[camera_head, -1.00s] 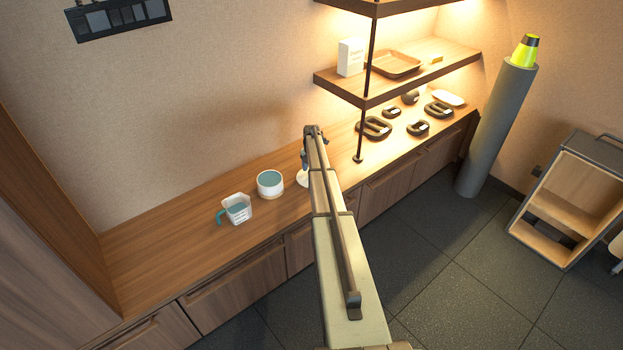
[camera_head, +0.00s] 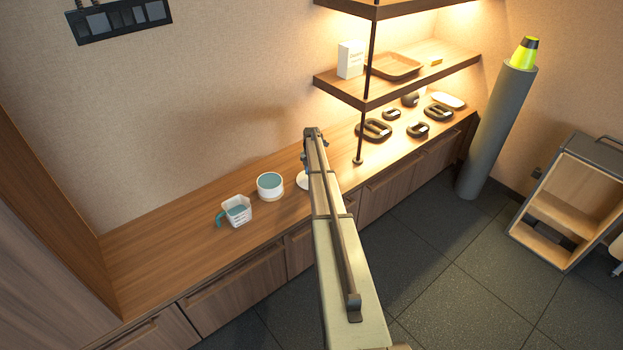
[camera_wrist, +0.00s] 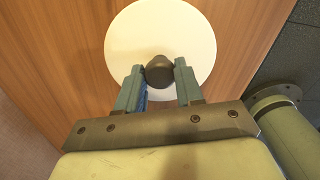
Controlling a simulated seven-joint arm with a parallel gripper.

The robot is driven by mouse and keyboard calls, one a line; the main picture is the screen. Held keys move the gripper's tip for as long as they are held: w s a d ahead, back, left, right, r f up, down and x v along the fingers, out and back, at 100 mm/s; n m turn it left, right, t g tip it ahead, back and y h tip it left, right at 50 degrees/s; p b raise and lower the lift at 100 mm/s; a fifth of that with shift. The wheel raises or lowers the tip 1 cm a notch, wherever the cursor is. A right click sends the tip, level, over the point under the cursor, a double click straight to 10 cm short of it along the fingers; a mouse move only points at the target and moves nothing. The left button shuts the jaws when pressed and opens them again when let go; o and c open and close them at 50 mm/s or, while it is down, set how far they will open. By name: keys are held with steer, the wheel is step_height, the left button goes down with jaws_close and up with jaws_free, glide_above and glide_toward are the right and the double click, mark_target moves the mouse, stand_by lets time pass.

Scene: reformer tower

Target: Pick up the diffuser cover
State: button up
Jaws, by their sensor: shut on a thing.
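The diffuser cover (camera_wrist: 197,35) is a round white disc with a dark knob (camera_wrist: 159,69) at its middle, seen from above in the wrist view. My gripper (camera_wrist: 160,77) has its two blue-grey fingers on either side of the knob and is shut on it. In the head view, part of the white cover (camera_head: 302,182) shows at the counter, left of my arm. My arm hides the rest of it. I cannot tell whether the cover rests on the counter or is just above it.
A thin shelf post (camera_head: 363,130) and several dark handled pieces (camera_head: 374,130) are to the right.

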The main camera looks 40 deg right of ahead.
step_height(320, 180, up, 10)
stand_by(0.6)
steer(key=shift+r, duration=0.1)
stand_by(0.3)
step_height(320, 180, up, 2)
steer(key=shift+r, duration=0.1)
stand_by(0.3)
steer(key=shift+w+a, duration=0.1)
steer(key=w+a, duration=0.3)
steer(key=a, duration=0.6)
steer(key=w+a+r, duration=0.1)
steer(key=w+a, duration=0.1)
steer(key=a, duration=0.7)
steer(key=shift+w+a+r, duration=0.2)
steer(key=shift+w+a, duration=0.2)
